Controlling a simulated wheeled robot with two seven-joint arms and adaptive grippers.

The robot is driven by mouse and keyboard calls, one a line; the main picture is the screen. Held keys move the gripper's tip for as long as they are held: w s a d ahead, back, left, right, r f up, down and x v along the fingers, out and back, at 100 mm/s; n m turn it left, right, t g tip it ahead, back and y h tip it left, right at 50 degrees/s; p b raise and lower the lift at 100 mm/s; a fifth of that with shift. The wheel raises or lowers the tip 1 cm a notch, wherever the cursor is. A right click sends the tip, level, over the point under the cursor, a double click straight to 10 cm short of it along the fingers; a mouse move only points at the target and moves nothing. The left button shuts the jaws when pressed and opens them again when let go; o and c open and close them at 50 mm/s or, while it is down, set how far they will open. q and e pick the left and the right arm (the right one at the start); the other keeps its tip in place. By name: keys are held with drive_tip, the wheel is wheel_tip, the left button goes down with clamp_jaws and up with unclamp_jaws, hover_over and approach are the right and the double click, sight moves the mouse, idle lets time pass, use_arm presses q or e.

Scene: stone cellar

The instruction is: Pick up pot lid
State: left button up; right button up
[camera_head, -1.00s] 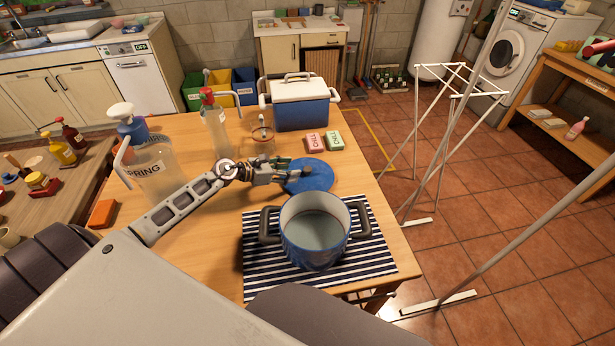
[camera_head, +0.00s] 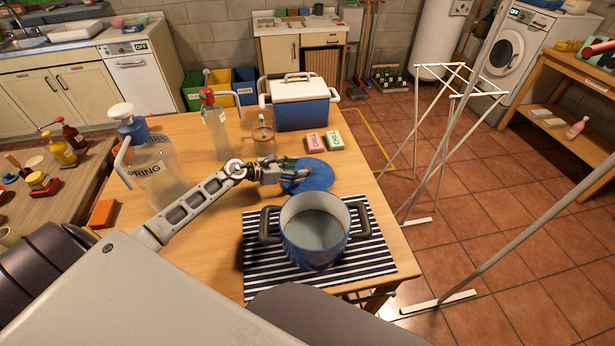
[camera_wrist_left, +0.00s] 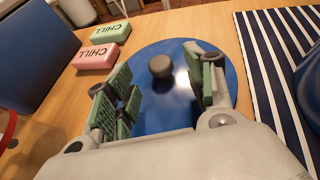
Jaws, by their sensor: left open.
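The pot lid is a round blue disc (camera_head: 318,178) lying flat on the wooden table, behind the pot. In the left wrist view the lid (camera_wrist_left: 180,105) shows its dark round knob (camera_wrist_left: 161,66) near the middle. My left gripper (camera_head: 290,174) is low over the lid's left side. In the wrist view its green-padded fingers (camera_wrist_left: 160,95) are open, one on each side, with the knob ahead between them and nothing held. The blue pot (camera_head: 314,230) stands open on a striped mat (camera_head: 262,278). My right gripper is not in view.
Pink (camera_head: 316,142) and green (camera_head: 334,140) CHILL packs lie behind the lid. A blue and white cooler (camera_head: 300,108), a red-topped bottle (camera_head: 216,130) and a large clear jug (camera_head: 158,175) also stand on the table. A drying rack (camera_head: 440,130) stands right of it.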

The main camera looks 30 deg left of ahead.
use_arm(q)
drive_tip(key=shift+x, duration=1.45)
drive_tip(key=shift+w+d+f+p, duration=0.3)
drive_tip(key=shift+w+d, duration=0.05)
drive_tip(key=shift+w, duration=0.15)
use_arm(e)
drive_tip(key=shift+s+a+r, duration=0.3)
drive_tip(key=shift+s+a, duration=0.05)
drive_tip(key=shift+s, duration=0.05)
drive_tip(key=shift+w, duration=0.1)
use_arm(q)
clamp_jaws()
